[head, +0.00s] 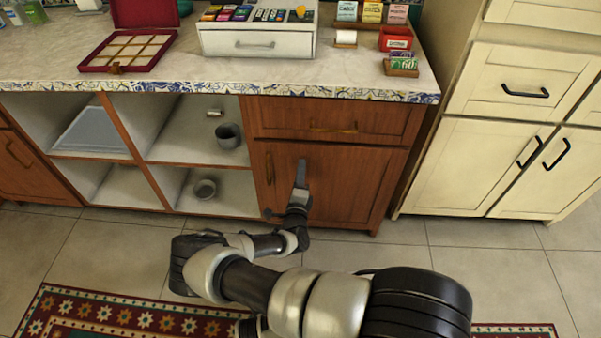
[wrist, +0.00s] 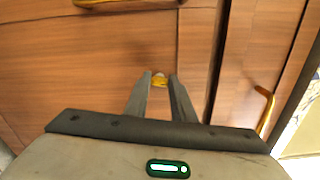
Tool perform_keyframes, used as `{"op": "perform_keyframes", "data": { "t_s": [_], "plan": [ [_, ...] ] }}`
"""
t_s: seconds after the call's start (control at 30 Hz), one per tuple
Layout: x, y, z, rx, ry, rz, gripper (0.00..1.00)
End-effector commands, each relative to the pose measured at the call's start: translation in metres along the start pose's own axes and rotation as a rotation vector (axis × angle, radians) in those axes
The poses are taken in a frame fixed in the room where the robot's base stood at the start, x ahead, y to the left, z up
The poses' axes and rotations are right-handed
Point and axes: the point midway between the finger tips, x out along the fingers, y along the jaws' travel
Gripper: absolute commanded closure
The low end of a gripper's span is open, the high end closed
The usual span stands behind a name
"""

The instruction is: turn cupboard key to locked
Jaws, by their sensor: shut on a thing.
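The cupboard door (head: 347,192) is reddish-brown wood and stands closed below a drawer. It fills the left of the wrist view (wrist: 70,65). A small brass key (wrist: 159,80) shows between my fingertips at the door face. My gripper (head: 302,163) is against the front of the door, right of its handle; in the wrist view, my gripper's fingers (wrist: 160,80) are close together on the key. The lock behind the key is hidden, and the key's exact angle is too small to tell. In the head view my gripper hides the key.
The door handle (head: 269,168) is to the left of my gripper. The drawer (head: 325,121) with a brass handle (wrist: 266,110) is above the door. Open shelves (head: 165,190) hold grey cups at left. Cream cabinets (head: 475,165) stand at right. A patterned rug (head: 125,315) lies on the floor.

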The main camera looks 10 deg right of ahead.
Motion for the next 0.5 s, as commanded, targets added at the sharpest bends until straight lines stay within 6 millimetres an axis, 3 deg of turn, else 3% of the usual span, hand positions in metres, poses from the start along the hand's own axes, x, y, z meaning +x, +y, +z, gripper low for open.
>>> {"op": "perform_keyframes", "data": {
  "t_s": [0.5],
  "plan": [
    [0.0007,-0.0001,-0.0010,-0.190,0.002,-0.002,1.00]
  ]
}}
